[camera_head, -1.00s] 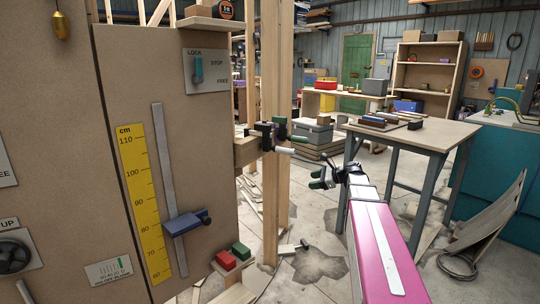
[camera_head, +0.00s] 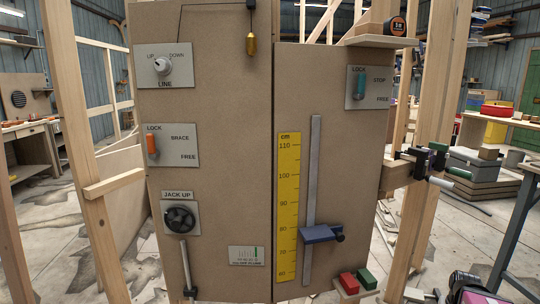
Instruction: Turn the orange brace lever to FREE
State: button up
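The orange brace lever (camera_head: 152,146) is on the BRACE plate (camera_head: 176,148) on the left panel, between the LINE knob plate above and the JACK UP plate below. The lever stands upright at the plate's left side, by the word LOCK. The word FREE is at the plate's lower right. Nothing touches the lever. My pink arm (camera_head: 470,288) shows only as a small piece at the bottom right corner, well away from the lever. My gripper is out of the frame.
A brass plumb bob (camera_head: 251,44) hangs near the seam. A clamp (camera_head: 424,160) sticks out at the right. A wooden post (camera_head: 78,150) stands left.

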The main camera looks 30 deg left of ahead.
aim_at(154, 153)
jog(key=u, duration=2.55)
